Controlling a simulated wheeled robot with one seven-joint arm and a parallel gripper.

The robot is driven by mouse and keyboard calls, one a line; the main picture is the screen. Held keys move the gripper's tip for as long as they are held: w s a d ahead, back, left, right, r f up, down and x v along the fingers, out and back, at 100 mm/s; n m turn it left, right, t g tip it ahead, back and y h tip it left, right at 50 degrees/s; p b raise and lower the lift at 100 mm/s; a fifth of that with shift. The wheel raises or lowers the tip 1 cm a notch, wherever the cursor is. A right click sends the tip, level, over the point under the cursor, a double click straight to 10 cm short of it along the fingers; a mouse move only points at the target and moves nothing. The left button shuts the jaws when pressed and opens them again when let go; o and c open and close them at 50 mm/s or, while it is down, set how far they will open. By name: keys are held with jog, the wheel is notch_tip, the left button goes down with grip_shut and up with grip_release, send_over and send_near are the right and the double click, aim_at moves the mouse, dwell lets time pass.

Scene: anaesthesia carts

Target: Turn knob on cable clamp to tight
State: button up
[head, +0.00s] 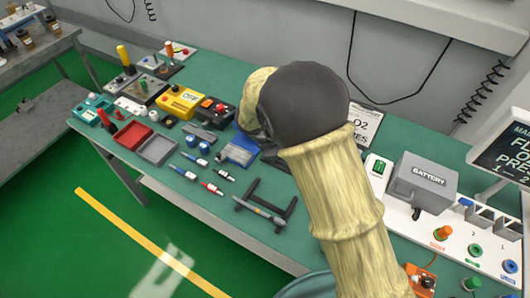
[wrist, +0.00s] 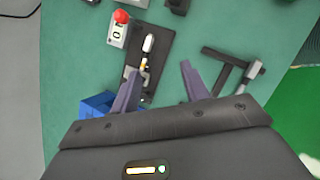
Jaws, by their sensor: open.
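In the wrist view a dark rectangular plate (wrist: 160,52) carries a white-tipped metal part (wrist: 145,68) with a small yellow section. It looks like the cable clamp, but its knob and setting are too small to tell. My gripper (wrist: 160,88) is open, with its two grey-purple fingers spread and nothing between them. The left finger overlaps the plate's near end in the picture; I cannot tell whether it touches. A blue block (wrist: 97,105) sits left of that finger. In the head view my arm hides the gripper and most of this spot.
A black frame with a rod across it (wrist: 230,72) lies right of the fingers. A red-topped device marked 0 (wrist: 118,30) stands beyond the plate. In the head view a grey battery box (head: 423,183) stands right, and a red-and-grey tray (head: 158,150) left.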

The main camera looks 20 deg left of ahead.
jog(key=s+a+n+t, duration=0.2)
jog(key=s+a+n, duration=0.1)
jog(key=a, duration=0.4)
jog(key=s+a+f+n+t+p, duration=0.1)
jog(key=s+a+n+t, duration=0.1)
jog(key=a, duration=0.5)
jog(key=s+n, duration=0.1)
jog(key=n, duration=0.1)
jog(key=shift+a+f+n, duration=0.3)
jog(key=shift+n, duration=0.1)
jog(key=p+x, duration=0.5)
jog(key=x, duration=1.2)
jog(key=shift+w+f, duration=0.15)
jog(key=shift+f, duration=0.05)
jog(key=shift+a, duration=0.1)
jog(key=c, duration=1)
